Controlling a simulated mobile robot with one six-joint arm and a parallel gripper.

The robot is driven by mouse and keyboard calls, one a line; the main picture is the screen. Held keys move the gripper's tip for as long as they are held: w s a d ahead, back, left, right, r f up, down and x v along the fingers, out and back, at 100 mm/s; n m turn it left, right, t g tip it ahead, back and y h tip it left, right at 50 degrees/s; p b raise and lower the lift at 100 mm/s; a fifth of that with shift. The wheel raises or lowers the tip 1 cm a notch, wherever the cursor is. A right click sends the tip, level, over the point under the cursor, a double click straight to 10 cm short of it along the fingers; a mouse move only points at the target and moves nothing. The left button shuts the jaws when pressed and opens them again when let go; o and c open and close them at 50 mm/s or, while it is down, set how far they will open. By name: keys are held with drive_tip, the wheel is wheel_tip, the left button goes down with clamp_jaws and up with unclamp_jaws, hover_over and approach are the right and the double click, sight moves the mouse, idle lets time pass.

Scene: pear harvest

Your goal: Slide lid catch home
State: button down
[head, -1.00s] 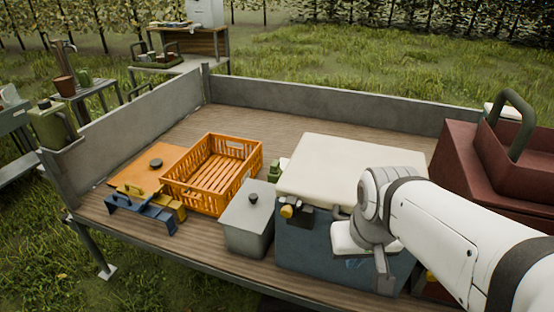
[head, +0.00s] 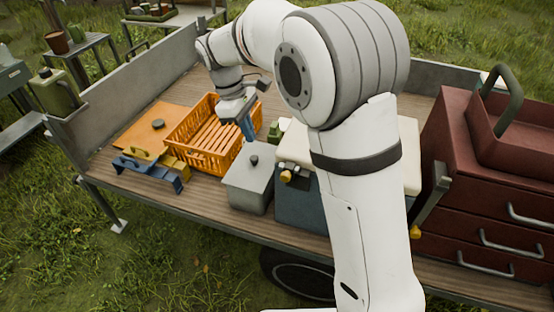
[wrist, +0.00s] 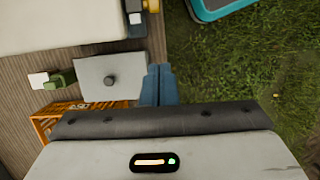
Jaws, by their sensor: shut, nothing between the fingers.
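A blue cool box (head: 300,207) with a cream lid (head: 295,147) stands on the trailer bed, partly hidden behind my arm. A dark catch with a yellow knob (head: 287,176) is on its front, just below the lid edge. In the wrist view the lid (wrist: 60,22) is at the top left, and the yellow-tipped catch (wrist: 150,6) is at the top edge, partly cut off. My gripper (head: 249,132) points down near the orange crate and the grey box, left of the cool box. Its blue fingers (wrist: 158,80) are together and empty. Whether the catch is fully home cannot be told.
A grey box with a knobbed lid (head: 249,186) stands between the cool box and the orange crate (head: 190,150). Blue (head: 150,172) and yellow handled pieces lie at the left front. A red drawer chest (head: 490,190) stands at the right. A low wall edges the bed.

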sight(287, 172)
idle(0.3)
drive_tip(key=s+d+f+p, duration=0.2)
drive_tip(key=d+f, duration=0.4)
drive_tip(key=f, duration=0.4)
drive_tip(key=shift+f, duration=0.35)
drive_tip(key=shift+s+d, duration=0.1)
drive_tip(key=shift+s, duration=0.1)
